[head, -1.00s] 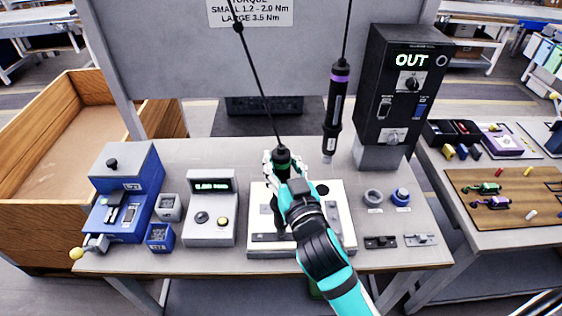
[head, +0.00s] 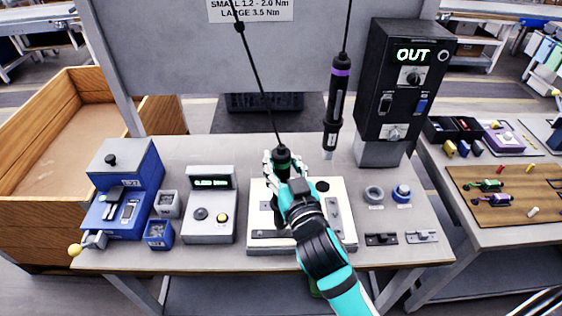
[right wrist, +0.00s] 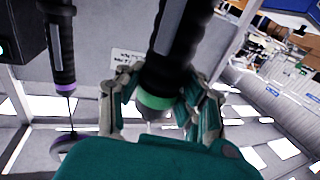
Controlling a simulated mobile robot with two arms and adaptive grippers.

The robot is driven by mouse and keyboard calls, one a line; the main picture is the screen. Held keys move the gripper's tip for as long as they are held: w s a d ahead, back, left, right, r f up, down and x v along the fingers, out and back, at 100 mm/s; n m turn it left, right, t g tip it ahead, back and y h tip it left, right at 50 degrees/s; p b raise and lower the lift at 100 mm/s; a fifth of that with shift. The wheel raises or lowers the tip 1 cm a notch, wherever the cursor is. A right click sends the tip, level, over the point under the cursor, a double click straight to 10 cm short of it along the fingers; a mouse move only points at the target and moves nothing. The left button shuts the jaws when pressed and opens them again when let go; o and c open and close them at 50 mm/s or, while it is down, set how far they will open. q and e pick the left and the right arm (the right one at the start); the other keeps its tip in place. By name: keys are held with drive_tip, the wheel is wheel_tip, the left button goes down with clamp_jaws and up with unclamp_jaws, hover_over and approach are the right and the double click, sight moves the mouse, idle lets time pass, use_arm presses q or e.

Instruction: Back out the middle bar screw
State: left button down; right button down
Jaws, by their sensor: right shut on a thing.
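My right gripper (head: 281,165) is shut on the green-banded screwdriver (head: 283,155), which hangs from a cable over the white fixture plate (head: 262,245). In the right wrist view the black screwdriver body with its green band (right wrist: 155,101) sits between the fingers (right wrist: 155,105). The fixture plate carries grey bars (head: 334,211); the arm and tool hide its middle, so the middle bar screw and the bit tip cannot be seen. The black control box (head: 403,90) at the back right displays OUT. My left gripper is not in view.
A purple-banded screwdriver (head: 335,105) hangs just right of the held one. A grey meter box (head: 210,210) and a blue machine (head: 125,190) stand to the left.

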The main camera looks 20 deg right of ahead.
sight(281, 147)
drive_tip(key=shift+f, duration=0.4)
idle(0.8)
drive_tip(key=shift+s+f, duration=0.1)
drive_tip(key=shift+s, duration=0.05)
idle(0.5)
drive_tip(key=shift+w+r+p, duration=0.2)
drive_tip(key=shift+r+p, duration=0.9)
drive_tip(key=shift+r, duration=0.15)
wheel_tip(281, 147, up, 4)
drive_tip(key=p, duration=0.3)
drive_tip(key=shift+p, duration=0.35)
drive_tip(key=shift+f, duration=0.1)
